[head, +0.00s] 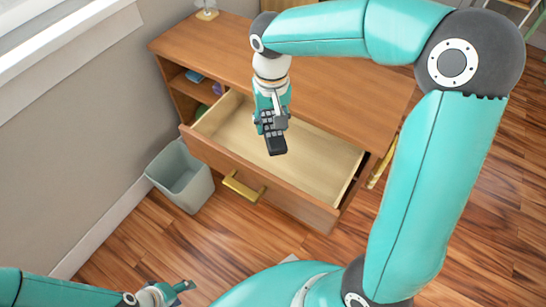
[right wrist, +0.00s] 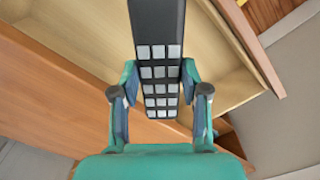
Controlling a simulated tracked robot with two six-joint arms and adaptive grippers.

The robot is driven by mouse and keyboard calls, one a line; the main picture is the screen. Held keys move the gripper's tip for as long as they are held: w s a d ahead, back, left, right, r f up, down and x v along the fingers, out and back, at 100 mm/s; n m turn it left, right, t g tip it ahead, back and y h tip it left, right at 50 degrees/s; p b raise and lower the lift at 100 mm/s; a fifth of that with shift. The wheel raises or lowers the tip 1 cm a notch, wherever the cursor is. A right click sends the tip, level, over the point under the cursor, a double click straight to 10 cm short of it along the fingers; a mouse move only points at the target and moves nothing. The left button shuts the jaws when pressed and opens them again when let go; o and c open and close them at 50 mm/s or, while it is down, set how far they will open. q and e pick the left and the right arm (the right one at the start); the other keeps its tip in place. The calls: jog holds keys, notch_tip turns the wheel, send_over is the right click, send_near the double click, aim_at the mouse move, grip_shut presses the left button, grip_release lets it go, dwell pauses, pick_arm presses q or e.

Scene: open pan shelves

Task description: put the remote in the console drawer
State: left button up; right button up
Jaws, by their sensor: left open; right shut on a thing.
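The remote (head: 277,145) is black with rows of grey buttons. My right gripper (head: 271,122) is shut on it and holds it above the open console drawer. In the right wrist view the remote (right wrist: 158,60) sits between the two fingers of my right gripper (right wrist: 158,105), with its far end over the drawer. The drawer (head: 318,160) is pulled out of the wooden console (head: 330,85), and its visible floor is bare. It has a brass handle (head: 243,186) on its front. My left gripper (head: 182,290) is open and empty, low at the bottom left, away from the console.
A grey bin (head: 181,177) stands on the wood floor left of the drawer. Open shelves at the console's left end hold small items (head: 194,77). A lamp-like object (head: 207,10) stands on the console's back left. The floor in front is mostly clear.

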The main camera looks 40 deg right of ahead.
aim_at(272, 162)
notch_tip(272, 162, down, 14)
jog(key=b, duration=0.3)
jog(key=o, duration=1.2)
jog(key=shift+c, duration=0.2)
